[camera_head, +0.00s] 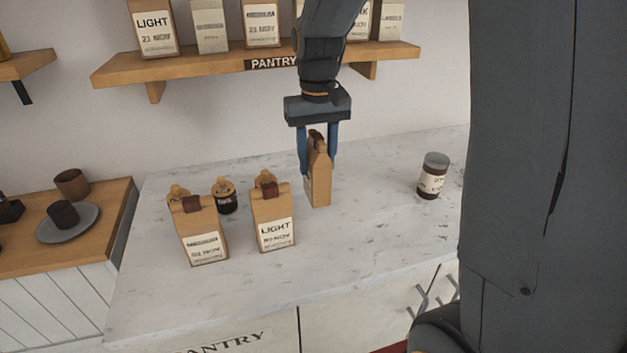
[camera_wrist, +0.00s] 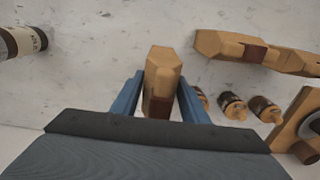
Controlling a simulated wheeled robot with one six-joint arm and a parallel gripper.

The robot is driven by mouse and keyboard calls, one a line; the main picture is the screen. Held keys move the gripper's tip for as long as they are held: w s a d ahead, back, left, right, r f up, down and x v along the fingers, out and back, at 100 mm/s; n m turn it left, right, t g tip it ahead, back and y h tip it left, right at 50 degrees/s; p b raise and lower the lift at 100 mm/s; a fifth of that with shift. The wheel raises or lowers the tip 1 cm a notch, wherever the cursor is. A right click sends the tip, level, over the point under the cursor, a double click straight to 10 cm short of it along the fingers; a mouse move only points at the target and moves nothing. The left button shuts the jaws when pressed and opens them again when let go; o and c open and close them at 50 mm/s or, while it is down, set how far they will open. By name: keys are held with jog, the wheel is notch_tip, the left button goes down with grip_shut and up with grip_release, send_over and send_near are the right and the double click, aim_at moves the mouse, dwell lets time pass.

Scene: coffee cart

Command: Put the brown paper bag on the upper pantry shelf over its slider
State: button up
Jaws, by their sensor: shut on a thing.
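My gripper (camera_head: 318,160) points down over the marble counter, its blue fingers shut on a brown paper bag (camera_head: 319,188). The bag is upright and narrow side on, with a dark clip at its top; I cannot tell whether its base touches the counter. In the wrist view the bag (camera_wrist: 162,75) sits between the fingers (camera_wrist: 160,95). The pantry shelf (camera_head: 215,65) is a wooden board on the wall with a PANTRY sign (camera_head: 271,63). My arm hides part of the shelf. I cannot make out a slider.
Two more brown bags, one on the left (camera_head: 202,232) and one marked LIGHT (camera_head: 273,222), stand left of my gripper. A small jar (camera_head: 225,196) is behind them. A lidded jar (camera_head: 433,176) stands at right. Several bags, including one marked LIGHT (camera_head: 154,30), line the shelf.

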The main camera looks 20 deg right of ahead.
jog(key=shift+f+p, duration=0.65)
jog(key=shift+f, duration=2.2)
jog(key=shift+f, duration=0.1)
jog(key=o, duration=0.8)
jog(key=shift+f, duration=0.1)
jog(key=o, duration=0.5)
jog(key=shift+c, duration=0.2)
